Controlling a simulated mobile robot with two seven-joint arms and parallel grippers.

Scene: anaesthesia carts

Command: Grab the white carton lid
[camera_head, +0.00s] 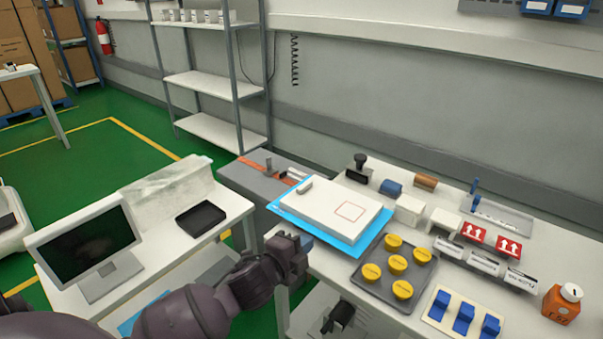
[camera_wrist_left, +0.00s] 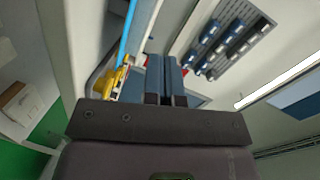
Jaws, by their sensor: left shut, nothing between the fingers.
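A flat white lid-like carton piece (camera_head: 325,207) with a red square outline lies on a bright blue mat (camera_head: 357,247) at the near left end of the long work table. I take it to be the white carton lid. My left gripper (camera_head: 301,243) is in front of the table's near left edge, close to the mat's near edge and apart from the white piece. In the left wrist view its two blue-grey fingers (camera_wrist_left: 165,78) are together and empty. The white piece cannot be made out clearly there. My right gripper is not seen.
A dark tray with several yellow-capped items (camera_head: 397,262) stands right of the mat. Small white boxes (camera_head: 409,209), red arrow-marked cards (camera_head: 474,232) and an orange bottle (camera_head: 562,303) stand farther right. A monitor (camera_head: 88,250) stands on the left side table.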

